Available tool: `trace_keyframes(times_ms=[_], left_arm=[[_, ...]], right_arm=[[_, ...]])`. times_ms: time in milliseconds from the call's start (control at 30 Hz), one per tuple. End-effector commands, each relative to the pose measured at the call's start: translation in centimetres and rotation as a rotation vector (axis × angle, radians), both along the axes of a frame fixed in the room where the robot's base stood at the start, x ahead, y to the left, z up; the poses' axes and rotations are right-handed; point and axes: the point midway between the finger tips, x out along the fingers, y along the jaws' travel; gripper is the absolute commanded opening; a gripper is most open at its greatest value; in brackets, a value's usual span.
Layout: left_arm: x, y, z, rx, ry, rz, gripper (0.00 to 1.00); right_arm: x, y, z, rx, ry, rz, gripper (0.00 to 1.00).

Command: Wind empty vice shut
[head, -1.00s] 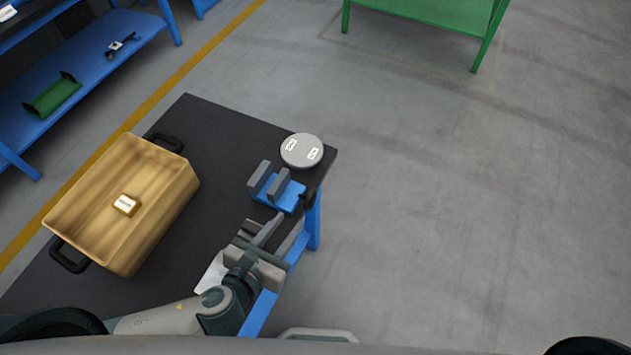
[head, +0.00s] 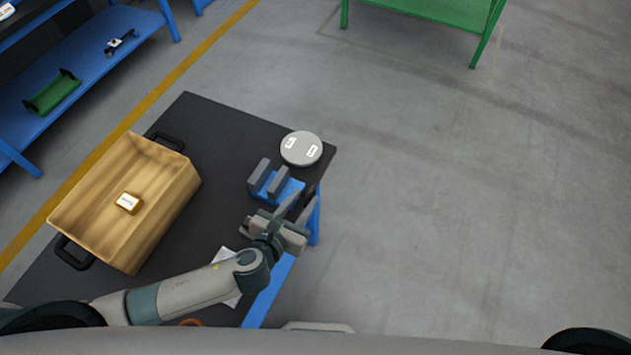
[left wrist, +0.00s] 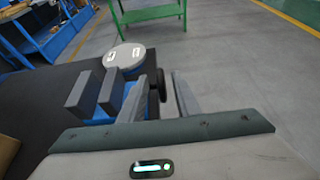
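The blue vice (head: 289,189) with two grey upright jaws stands near the right edge of the dark table. Its jaws are apart with an empty gap between them; they also show in the left wrist view (left wrist: 110,92). The vice's dark handle (left wrist: 162,86) is on its right side, by the table edge. My left gripper (head: 303,201) is beside the vice at the handle end. In the left wrist view its two fingers (left wrist: 160,98) are apart, with the handle seen in the gap between them. I cannot tell whether they touch it. My right gripper is not in view.
A round grey disc (head: 301,148) with two white labels lies behind the vice. A wooden crate (head: 165,220) with black handles and a small labelled block (head: 129,203) inside stands at left. A white sheet (head: 226,257) lies partly under my left arm. Open floor is to the right.

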Motion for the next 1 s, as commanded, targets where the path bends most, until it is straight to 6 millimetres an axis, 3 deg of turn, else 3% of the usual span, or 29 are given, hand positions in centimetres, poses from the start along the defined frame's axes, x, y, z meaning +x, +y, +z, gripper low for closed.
trace_keyframes(times_ms=[200, 500, 967, 1000], left_arm=[[3.4, -1.4, -1.4, 0.0, 0.0, 0.001, 0.3], [6.4, -2.7, -2.8, 0.0, -0.001, 0.0, 0.3], [7.0, -2.9, -3.2, 0.0, 0.0, -0.001, 0.3], [7.0, -2.9, -3.2, 0.0, 0.0, -0.001, 0.23]], right_arm=[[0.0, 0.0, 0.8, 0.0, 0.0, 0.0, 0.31], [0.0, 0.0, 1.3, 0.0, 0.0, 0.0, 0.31], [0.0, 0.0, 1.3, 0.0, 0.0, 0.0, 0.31], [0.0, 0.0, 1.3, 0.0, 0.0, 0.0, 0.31]])
